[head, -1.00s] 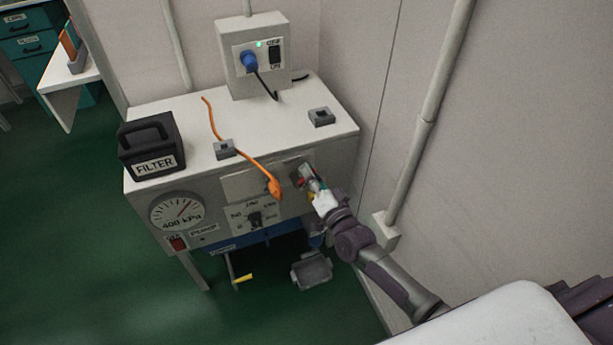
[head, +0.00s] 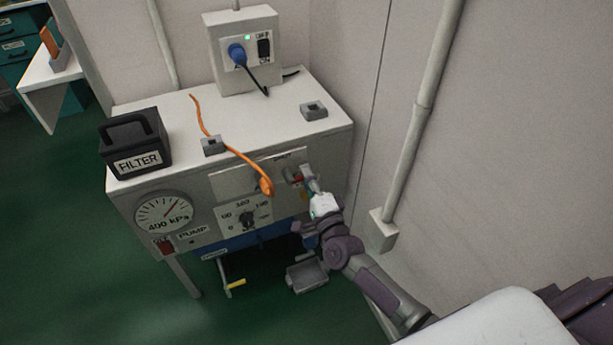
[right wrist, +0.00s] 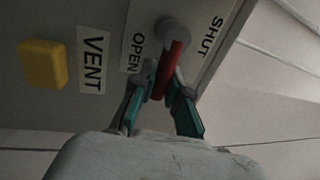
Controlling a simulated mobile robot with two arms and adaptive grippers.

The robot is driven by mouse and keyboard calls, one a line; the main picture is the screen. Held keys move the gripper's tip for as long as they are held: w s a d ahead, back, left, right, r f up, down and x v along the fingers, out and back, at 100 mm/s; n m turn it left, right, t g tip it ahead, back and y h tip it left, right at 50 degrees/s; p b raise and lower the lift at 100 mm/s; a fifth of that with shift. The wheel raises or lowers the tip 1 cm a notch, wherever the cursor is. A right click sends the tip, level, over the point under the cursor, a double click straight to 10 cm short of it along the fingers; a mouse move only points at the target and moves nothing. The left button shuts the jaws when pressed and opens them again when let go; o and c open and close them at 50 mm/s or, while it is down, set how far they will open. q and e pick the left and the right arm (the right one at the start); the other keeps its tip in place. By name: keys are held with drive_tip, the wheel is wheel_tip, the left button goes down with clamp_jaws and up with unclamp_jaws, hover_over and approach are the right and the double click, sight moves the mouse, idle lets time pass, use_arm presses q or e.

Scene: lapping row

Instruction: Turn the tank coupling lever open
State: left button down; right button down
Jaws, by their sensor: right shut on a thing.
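The coupling lever is a red bar (right wrist: 174,62) on a round grey hub (right wrist: 173,32), on the bench unit's front. In the right wrist view it points down and slightly left from the hub, between the OPEN label (right wrist: 136,45) and the SHUT label (right wrist: 208,42). My right gripper (right wrist: 161,88) is shut on the lever, one teal-padded finger on each side. In the head view the red lever (head: 296,180) is small and partly hidden by my right gripper (head: 311,186). My left gripper is not in view.
A yellow button (right wrist: 43,64) sits beside the VENT label (right wrist: 94,61). An orange cable (head: 232,150) hangs over the unit's front edge, left of the lever. The black filter box (head: 135,145) stands on top. A wall pipe (head: 415,130) runs right of my arm.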

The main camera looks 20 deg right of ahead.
drive_tip(key=shift+f, duration=0.1)
idle(0.4)
drive_tip(key=c, duration=1.2)
unclamp_jaws()
drive_tip(key=shift+o, duration=0.2)
drive_tip(key=s+f, duration=0.2)
drive_tip(key=s, duration=0.9)
drive_tip(key=shift+s+d+f, duration=0.15)
drive_tip(key=shift+s+d, duration=0.05)
drive_tip(key=shift+s, duration=0.2)
drive_tip(key=shift+a, duration=0.1)
